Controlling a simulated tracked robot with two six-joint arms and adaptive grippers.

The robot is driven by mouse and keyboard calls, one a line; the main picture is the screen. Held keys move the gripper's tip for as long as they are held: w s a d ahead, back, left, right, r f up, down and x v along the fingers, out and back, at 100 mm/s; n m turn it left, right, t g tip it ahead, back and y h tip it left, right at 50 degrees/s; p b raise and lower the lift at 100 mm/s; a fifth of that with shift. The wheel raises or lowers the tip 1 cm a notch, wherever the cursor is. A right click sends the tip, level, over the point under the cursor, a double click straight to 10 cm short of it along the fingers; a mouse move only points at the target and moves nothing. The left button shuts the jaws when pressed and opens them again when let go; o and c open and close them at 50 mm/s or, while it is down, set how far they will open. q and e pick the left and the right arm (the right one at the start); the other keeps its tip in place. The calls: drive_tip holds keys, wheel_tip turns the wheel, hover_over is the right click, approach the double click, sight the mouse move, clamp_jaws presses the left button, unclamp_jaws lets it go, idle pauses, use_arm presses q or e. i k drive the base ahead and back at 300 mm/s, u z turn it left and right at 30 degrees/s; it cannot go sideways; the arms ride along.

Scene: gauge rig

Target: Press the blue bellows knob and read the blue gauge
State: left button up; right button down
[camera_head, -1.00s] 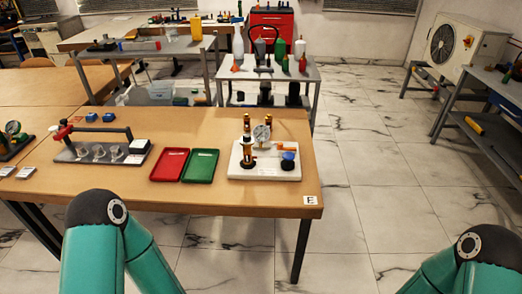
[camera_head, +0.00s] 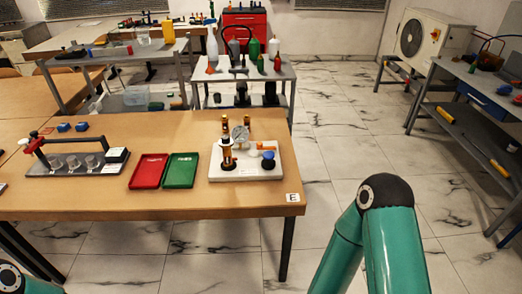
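The blue bellows knob (camera_head: 268,155) stands at the front right of a white rig board (camera_head: 250,174) on the wooden table. A round gauge (camera_head: 240,133) with a pale face stands at the back of the board, partly behind a brass and black fitting (camera_head: 228,152). Its face is too small to read, and I cannot tell whether it is the blue gauge. Neither of my grippers shows. Only arm links are in view, at the lower left and lower right, apart from the board.
A red tray (camera_head: 149,171) and a green tray (camera_head: 181,170) lie left of the board. The table's right edge, marked E, is close to the board.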

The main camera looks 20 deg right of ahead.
sight(269, 155)
drive_tip(key=z, duration=0.05)
drive_tip(key=i, duration=1)
drive_tip(key=u, duration=0.05)
